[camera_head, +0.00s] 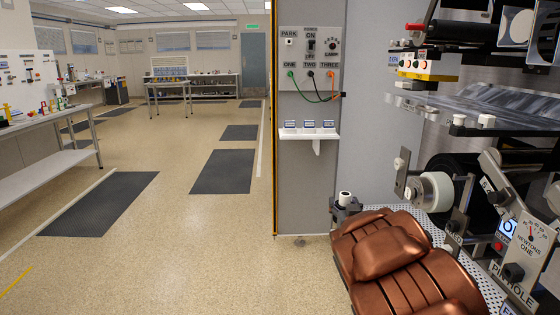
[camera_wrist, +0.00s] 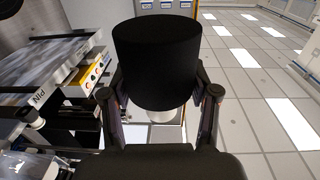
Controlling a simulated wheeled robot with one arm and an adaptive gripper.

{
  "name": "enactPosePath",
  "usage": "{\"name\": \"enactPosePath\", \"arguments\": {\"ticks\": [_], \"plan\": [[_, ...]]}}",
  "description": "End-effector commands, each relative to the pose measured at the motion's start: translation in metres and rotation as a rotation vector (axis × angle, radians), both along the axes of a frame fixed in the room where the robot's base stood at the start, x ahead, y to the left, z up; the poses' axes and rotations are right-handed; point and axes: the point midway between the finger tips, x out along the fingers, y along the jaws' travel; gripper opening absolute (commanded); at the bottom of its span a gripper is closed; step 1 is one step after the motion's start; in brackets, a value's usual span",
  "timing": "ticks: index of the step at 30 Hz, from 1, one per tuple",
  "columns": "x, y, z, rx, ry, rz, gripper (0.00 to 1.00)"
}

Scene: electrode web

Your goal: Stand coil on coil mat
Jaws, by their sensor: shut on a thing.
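A black coil (camera_wrist: 157,68), a wide cylinder, is between the two fingers of my gripper (camera_wrist: 159,93) in the wrist view. The gripper is shut on it, with one finger at each side. A white round part (camera_wrist: 161,116) shows at the coil's lower end in that view. In the head view, a small white cylinder with a dark centre (camera_head: 345,197) sits above dark grey parts; I cannot tell whether this is the held coil's core. My gripper is not clearly visible there. I cannot pick out the coil mat for certain.
A machine with rollers (camera_head: 437,192) and labelled panels stands at the right. A grey control panel (camera_head: 310,80) with a small shelf (camera_head: 309,135) is behind. Dark mats (camera_head: 100,203) lie on the floor. A white bench (camera_head: 45,178) lines the left; open floor lies between.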

Motion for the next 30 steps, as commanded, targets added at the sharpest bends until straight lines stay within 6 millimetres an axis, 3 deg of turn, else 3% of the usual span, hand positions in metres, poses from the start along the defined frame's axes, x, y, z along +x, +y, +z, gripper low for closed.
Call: {"name": "enactPosePath", "arguments": {"ticks": [1,30], "plan": [[0.0,0.0,0.02,0.0,-0.001,0.0,0.08],[0.0,0.0,0.192,0.0,-0.001,0.0,0.08]]}}
